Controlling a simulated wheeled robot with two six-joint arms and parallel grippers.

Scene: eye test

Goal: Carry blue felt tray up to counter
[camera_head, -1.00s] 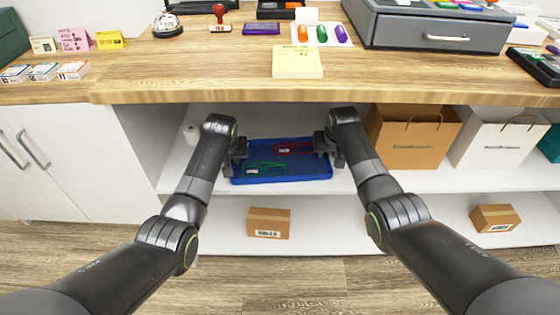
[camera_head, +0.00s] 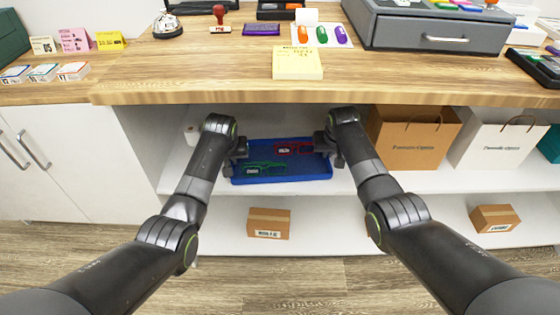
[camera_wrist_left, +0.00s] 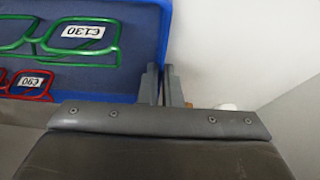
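The blue felt tray (camera_head: 300,173) is on the upper shelf under the counter (camera_head: 200,75). It holds green glasses frames (camera_head: 270,165) and red ones (camera_head: 305,148) with white price tags. My left gripper (camera_head: 238,152) is at the tray's left end. In the left wrist view its fingers (camera_wrist_left: 163,88) stand close on either side of the tray's rim (camera_wrist_left: 165,35), with the wall between them. My right gripper (camera_head: 326,145) is at the tray's right end; its fingertips are too small and dark to show their gap.
The counter edge overhangs the tray. A brown paper bag (camera_head: 412,140) stands right of my right gripper. A carton (camera_head: 268,223) sits on the lower shelf.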

